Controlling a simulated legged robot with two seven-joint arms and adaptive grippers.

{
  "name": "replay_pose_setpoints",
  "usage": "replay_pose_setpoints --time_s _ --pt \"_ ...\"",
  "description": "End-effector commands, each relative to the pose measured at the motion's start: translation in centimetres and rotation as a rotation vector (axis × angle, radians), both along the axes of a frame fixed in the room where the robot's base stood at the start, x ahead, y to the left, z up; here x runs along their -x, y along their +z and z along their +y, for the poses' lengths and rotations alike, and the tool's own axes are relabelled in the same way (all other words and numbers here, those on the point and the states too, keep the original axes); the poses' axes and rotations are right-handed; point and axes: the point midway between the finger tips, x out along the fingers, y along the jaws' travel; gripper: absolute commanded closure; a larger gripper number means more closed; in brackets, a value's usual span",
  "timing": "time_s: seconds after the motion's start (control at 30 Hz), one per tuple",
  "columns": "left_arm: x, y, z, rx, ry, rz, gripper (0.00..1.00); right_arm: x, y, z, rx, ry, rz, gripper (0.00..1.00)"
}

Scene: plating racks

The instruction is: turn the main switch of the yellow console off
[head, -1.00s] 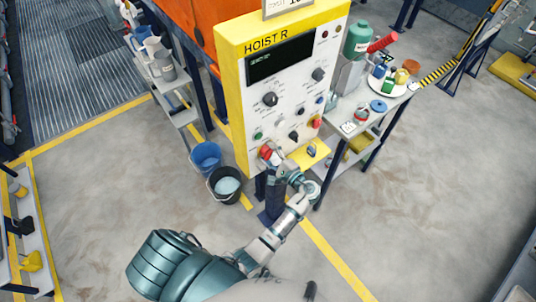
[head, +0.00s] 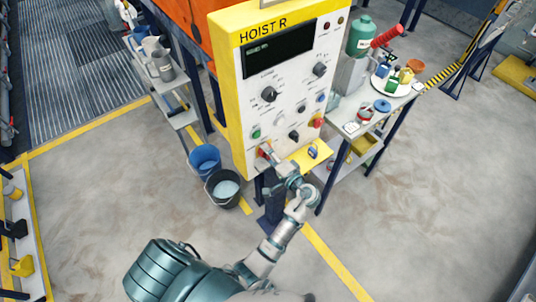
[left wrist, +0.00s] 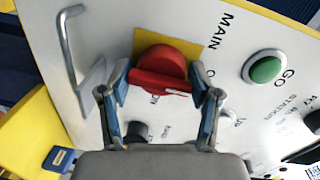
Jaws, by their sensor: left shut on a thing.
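The yellow console (head: 228,85) marked HOIST R stands ahead with a white front panel. Its main switch is a red rotary knob on a yellow plate at the panel's lower left, partly hidden by my gripper in the head view. In the left wrist view the red main switch (left wrist: 161,68) sits beside the word MAIN, with a pale line along its handle pointing right in the picture. My left gripper (left wrist: 162,88) is shut on the main switch, one finger on each side. It also shows in the head view (head: 268,157). My right gripper is not in view.
A green GO button (left wrist: 264,69) is close right of the fingers in the wrist view, and a metal handle (left wrist: 69,45) is at left. Dark knobs (head: 269,94) and a red button (head: 317,122) are on the panel. Buckets (head: 223,188) stand below left; shelves flank the console.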

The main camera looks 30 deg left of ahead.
Motion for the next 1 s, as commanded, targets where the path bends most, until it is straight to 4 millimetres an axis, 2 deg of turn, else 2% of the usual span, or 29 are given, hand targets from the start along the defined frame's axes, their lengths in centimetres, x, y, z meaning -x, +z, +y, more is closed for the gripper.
replay_pose_setpoints --time_s 0.03,0.5,0.53,0.57,0.87,1.0 --pt "0.1 -0.6 -0.3 0.012 -0.001 0.003 0.72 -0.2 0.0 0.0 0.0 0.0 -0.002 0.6" --pt "0.2 -0.6 -0.1 0.018 0.001 -0.008 0.72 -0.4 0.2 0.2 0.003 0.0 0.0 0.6" --pt "0.2 -0.6 -0.1 0.018 0.001 -0.008 0.32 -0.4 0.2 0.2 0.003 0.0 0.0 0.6" --pt "0.2 -0.6 -0.1 0.018 0.001 -0.008 0.25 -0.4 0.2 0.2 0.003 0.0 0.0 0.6" --pt "0.1 -0.4 0.2 0.015 0.002 -0.012 0.23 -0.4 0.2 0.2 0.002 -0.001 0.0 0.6" --pt "0.4 -0.3 -0.9 0.014 0.0 -0.011 0.23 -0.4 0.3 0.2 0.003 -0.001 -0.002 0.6"
